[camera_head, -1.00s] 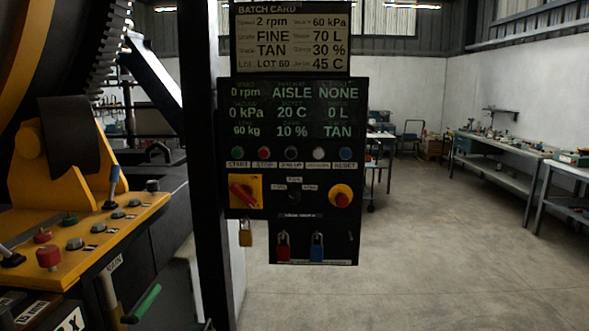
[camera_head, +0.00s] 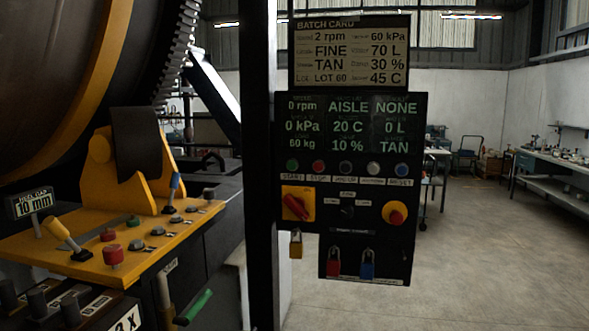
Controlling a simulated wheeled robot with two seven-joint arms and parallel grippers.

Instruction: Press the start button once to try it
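The start button (camera_head: 292,165) is a small green round button at the left end of a row on the black control panel (camera_head: 345,215). A label that appears to read START is under it. To its right in the row are a red stop button (camera_head: 318,167), a black button (camera_head: 346,168), a white button (camera_head: 373,169) and a blue reset button (camera_head: 401,170). The panel's display above reads 0 rpm, AISLE and NONE. Neither of my grippers shows in the head view.
A red rotary switch (camera_head: 296,205), a red emergency knob (camera_head: 395,213) and hanging padlocks (camera_head: 334,262) are lower on the panel. A dark post (camera_head: 261,200) stands left of it. A yellow console (camera_head: 120,235) fills the lower left. The floor (camera_head: 480,250) at right is clear.

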